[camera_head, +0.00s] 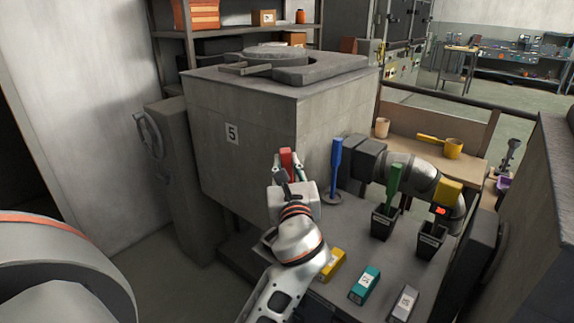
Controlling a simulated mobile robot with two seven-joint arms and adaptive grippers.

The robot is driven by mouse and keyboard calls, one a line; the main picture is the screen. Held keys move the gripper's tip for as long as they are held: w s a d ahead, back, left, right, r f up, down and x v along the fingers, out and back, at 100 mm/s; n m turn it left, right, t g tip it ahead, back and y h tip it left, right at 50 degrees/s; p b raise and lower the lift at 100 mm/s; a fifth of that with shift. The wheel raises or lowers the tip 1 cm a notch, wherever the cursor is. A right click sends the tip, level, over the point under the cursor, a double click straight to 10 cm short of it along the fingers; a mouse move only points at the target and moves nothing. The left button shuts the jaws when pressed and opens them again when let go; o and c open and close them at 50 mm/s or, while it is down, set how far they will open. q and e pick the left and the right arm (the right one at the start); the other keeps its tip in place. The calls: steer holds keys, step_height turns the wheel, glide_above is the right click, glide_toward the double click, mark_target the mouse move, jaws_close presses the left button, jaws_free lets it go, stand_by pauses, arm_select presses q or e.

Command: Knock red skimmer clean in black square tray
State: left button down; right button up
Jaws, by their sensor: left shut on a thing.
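My left gripper (287,172) is shut on a red handle (286,158), which looks like the red skimmer's, in front of the grey furnace block. The skimmer's head is hidden. Two black square containers stand on the bench to the right. The nearer-left one (383,224) has an upright green handle (394,183) in it. I cannot tell which is the black square tray. Both are apart from my left gripper. My right arm is behind them, with the dark gripper end (369,158) facing left; its fingers are unclear.
The furnace block (232,160), marked 5, rises left of the bench. A blue tool (335,167) stands upright beside it. Yellow (333,265), teal (365,286) and grey (405,303) boxes line the front of the bench. A yellow ladle (453,148) lies on a wooden table behind.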

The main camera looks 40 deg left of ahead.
arm_select(q)
steer(key=shift+f+b, duration=0.6)
steer(key=shift+f, duration=0.15)
steer(key=shift+f+b, duration=0.9)
steer(key=shift+f, duration=1.45)
arm_select(e)
steer(key=shift+s+d+f, duration=0.1)
steer(key=shift+s+f, duration=0.05)
steer(key=shift+f, duration=1.85)
arm_select(q)
steer(key=shift+f, duration=0.7)
arm_select(e)
steer(key=shift+f, duration=0.1)
